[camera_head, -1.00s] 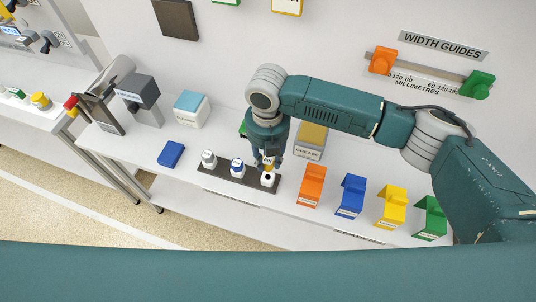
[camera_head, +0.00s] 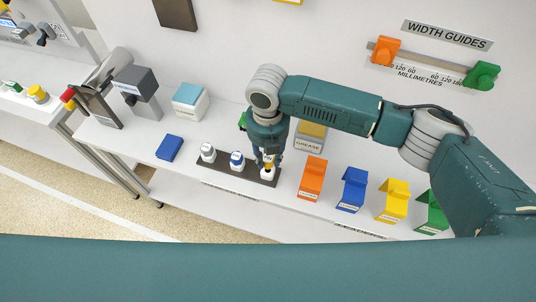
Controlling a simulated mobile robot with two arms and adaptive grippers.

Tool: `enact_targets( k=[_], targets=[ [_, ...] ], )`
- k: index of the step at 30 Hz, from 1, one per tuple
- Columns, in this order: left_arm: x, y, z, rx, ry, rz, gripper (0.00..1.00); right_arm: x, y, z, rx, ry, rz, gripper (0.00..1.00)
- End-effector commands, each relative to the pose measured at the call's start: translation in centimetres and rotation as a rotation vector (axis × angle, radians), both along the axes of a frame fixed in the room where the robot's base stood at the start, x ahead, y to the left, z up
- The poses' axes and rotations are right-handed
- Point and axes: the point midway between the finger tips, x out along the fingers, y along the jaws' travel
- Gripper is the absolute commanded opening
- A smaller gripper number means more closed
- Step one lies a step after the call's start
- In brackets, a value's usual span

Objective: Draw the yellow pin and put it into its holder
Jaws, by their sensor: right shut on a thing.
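The left holder (camera_head: 208,153) has a white top and the middle holder (camera_head: 237,161) a blue one. My right gripper (camera_head: 268,156) points straight down over the right-hand holder (camera_head: 268,176). It is shut on the yellow pin (camera_head: 268,164), of which only a little yellow shows between the fingers. The pin is right at the holder's top; how deep it sits cannot be told. My left gripper is out of view.
Orange (camera_head: 313,176), blue (camera_head: 352,190), yellow (camera_head: 394,201) and green (camera_head: 431,213) blocks stand to the right. A grease box (camera_head: 309,143) is behind my right gripper. A blue box (camera_head: 169,147) lies left of the strip.

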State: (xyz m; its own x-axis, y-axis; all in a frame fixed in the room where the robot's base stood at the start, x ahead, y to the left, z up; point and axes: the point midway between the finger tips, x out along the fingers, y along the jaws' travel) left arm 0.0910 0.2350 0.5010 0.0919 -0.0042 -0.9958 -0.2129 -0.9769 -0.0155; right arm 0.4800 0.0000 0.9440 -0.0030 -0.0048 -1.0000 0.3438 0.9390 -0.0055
Motion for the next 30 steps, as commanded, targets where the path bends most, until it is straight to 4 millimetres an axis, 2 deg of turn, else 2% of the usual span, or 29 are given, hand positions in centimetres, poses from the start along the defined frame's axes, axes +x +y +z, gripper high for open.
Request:
enact_targets(
  k=[30],
  targets=[
    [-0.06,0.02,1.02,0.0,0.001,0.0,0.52,0.03,0.01,0.07,0.0,0.0,0.0,0.0]
  ],
)
